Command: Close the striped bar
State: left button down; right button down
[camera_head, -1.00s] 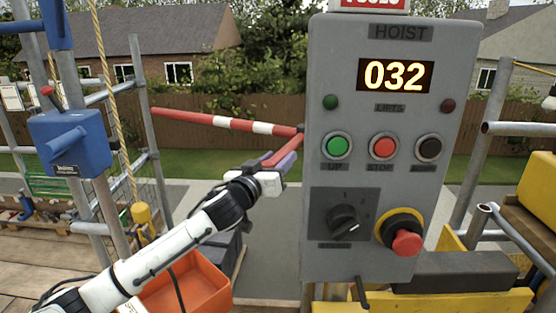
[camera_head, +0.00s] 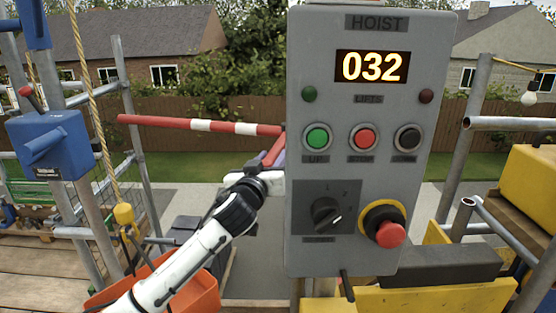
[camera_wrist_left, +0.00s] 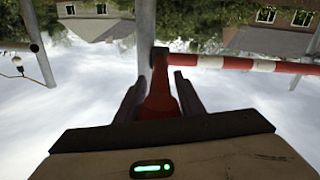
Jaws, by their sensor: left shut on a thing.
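The striped bar (camera_head: 215,126) is red and white and runs almost level across the gap, from the left scaffold post to behind the hoist box's left edge. A short red piece (camera_head: 273,150) comes off its right end towards me. In the left wrist view this red piece (camera_wrist_left: 159,92) stands between the two fingers, and the striped bar (camera_wrist_left: 262,65) extends to the right beyond them. My left gripper (camera_head: 276,162) is shut on the red piece, close beside the hoist box; the box hides part of the fingers. My right gripper is not in view.
The grey hoist box (camera_head: 425,60) with buttons and a red emergency knob (camera_head: 390,234) stands just right of my left gripper. A blue box (camera_head: 48,145) is on the left scaffold. An orange bin (camera_head: 200,292) lies below my left arm.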

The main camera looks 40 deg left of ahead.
pick_arm(q)
jog(key=shift+a, duration=0.15)
jog(key=c, duration=1.5)
grip_release()
jog(key=shift+s+d, duration=0.2)
jog(key=v, duration=1)
